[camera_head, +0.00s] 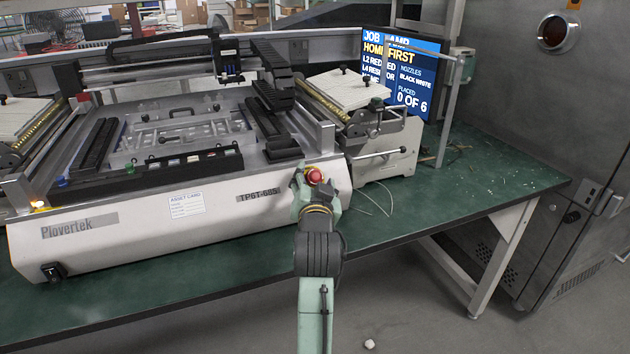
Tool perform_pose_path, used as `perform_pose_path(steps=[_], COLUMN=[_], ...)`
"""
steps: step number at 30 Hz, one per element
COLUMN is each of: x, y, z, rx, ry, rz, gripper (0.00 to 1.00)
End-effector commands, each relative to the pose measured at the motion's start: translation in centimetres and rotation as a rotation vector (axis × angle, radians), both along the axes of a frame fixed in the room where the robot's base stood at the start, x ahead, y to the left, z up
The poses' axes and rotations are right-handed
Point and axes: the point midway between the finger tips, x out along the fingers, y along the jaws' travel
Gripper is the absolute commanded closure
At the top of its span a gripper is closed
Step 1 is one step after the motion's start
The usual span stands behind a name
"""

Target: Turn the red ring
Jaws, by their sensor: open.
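A round red knob (315,176) sits on the front right face of the white machine (120,240), near the label TP6T-685. It is the red thing at my gripper; whether it is a ring or a solid cap is too small to tell. My gripper (314,184) is pale green and reaches up to the machine's front from below. Its jaws are open, with one finger to the left of the red knob and the other to the right. I cannot tell whether either finger touches it. The lower part of the knob and its base are hidden by my gripper.
The machine stands on a green bench (420,205). A side feeder unit (385,150) with a lever is right of the knob, and thin loose wires (375,200) lie below it. A screen (402,75) stands behind. The bench's right part is mostly clear. A grey cabinet (560,150) stands at right.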

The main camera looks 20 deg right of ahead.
Motion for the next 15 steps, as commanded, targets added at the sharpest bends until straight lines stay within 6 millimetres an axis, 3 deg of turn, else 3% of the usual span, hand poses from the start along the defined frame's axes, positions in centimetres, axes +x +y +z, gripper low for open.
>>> perform_pose_path(steps=[8, 15], x=[-0.4, -3.9], y=[0.1, 1.3], z=[0.0, 0.3], rx=[0.0, 0.0], ry=[0.0, -0.001], rz=[0.0, 0.0], gripper=[0.46, 0.46])
